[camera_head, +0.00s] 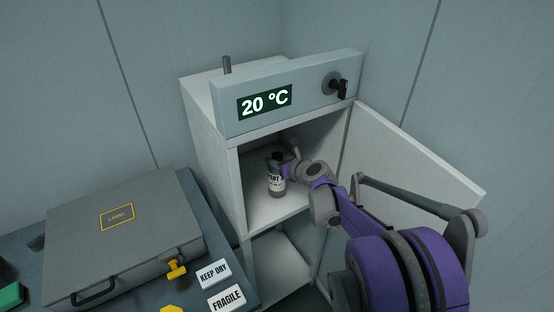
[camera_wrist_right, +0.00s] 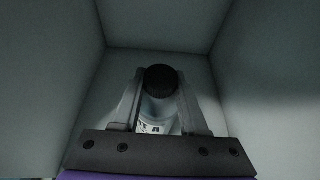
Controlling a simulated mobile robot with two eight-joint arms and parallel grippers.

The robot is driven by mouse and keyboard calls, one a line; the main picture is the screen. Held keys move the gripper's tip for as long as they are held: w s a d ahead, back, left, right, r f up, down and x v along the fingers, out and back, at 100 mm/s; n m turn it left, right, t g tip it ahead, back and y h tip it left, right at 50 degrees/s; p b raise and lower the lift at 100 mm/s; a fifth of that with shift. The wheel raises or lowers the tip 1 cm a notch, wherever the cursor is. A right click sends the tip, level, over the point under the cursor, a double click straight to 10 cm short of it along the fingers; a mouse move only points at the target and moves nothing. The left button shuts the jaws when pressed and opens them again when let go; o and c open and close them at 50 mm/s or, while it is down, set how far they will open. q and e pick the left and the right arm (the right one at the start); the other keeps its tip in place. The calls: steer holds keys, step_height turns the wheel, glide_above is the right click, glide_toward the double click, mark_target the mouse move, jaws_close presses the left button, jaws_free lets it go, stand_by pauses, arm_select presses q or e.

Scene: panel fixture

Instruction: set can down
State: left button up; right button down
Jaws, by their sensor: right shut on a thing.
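The can (camera_head: 276,177) is a grey cylinder with a dark top and a printed label, upright inside the open cabinet. My right gripper (camera_head: 284,157) reaches into the cabinet from the right and is shut on the can. In the right wrist view the can (camera_wrist_right: 160,95) with its black cap stands between the two fingers of the gripper (camera_wrist_right: 160,100). The can's base is near the cabinet shelf (camera_head: 262,215); I cannot tell whether it touches. My left gripper is not in view.
The cabinet door (camera_head: 420,165) stands open on the right, beside my right arm. A panel with a 20 °C display (camera_head: 265,101) and a knob (camera_head: 334,85) is above the opening. A grey case (camera_head: 130,240) and labelled blocks (camera_head: 213,273) lie on the table at left.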

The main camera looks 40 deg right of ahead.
steer(key=c, duration=0.9)
jaws_free()
steer(key=shift+f, duration=0.2)
steer(key=o, duration=0.5)
steer(key=shift+r, duration=0.1)
steer(key=shift+c, duration=0.2)
